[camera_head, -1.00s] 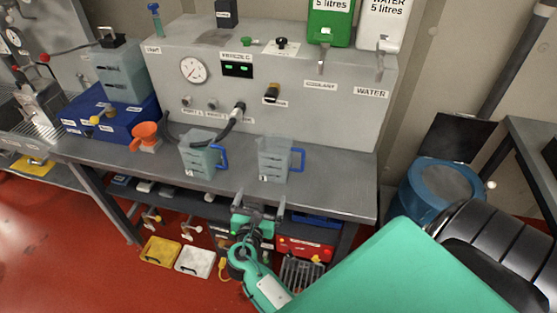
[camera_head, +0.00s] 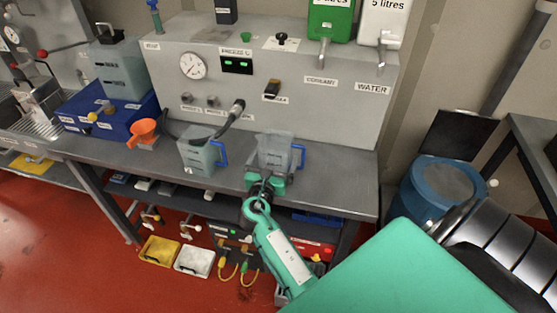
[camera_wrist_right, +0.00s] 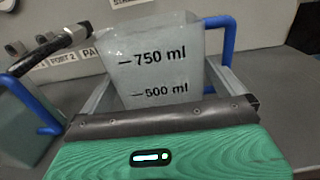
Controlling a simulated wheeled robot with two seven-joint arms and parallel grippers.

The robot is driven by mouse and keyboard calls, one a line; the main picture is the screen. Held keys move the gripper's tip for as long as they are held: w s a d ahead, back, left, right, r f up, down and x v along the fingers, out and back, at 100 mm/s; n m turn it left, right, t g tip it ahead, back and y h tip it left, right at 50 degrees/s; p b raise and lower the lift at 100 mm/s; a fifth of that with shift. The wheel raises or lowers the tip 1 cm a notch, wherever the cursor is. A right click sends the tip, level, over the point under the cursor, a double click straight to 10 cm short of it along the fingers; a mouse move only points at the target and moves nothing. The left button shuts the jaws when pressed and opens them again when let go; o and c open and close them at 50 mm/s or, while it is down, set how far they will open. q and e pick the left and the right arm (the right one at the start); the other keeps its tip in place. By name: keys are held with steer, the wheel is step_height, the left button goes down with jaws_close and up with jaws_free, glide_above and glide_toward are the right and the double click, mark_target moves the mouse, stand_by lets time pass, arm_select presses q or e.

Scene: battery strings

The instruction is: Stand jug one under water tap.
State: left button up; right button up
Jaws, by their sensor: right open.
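Two clear jugs with blue handles stand upright on the grey bench: a left jug (camera_head: 200,156) and a right jug (camera_head: 273,150). Their number labels are too small or hidden to read. My right gripper (camera_head: 268,177) is open at the front of the right jug. In the right wrist view this jug (camera_wrist_right: 160,55) shows 750 ml and 500 ml marks, with fingers on both sides; its lower part is hidden behind my gripper. Contact cannot be told. The water tap (camera_head: 382,55) hangs below the white container, above the WATER label. My left gripper is not in view.
The coolant tap (camera_head: 323,54) is left of the water tap. A black hose (camera_head: 222,124) curves behind the left jug. An orange funnel (camera_head: 143,131) stands further left. The bench (camera_head: 345,178) is clear right of the right jug.

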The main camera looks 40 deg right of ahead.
mark_target(279, 145)
steer(key=x, duration=0.3)
steer(key=shift+w+f, duration=0.15)
steer(key=c, duration=1)
steer(key=shift+c, duration=0.2)
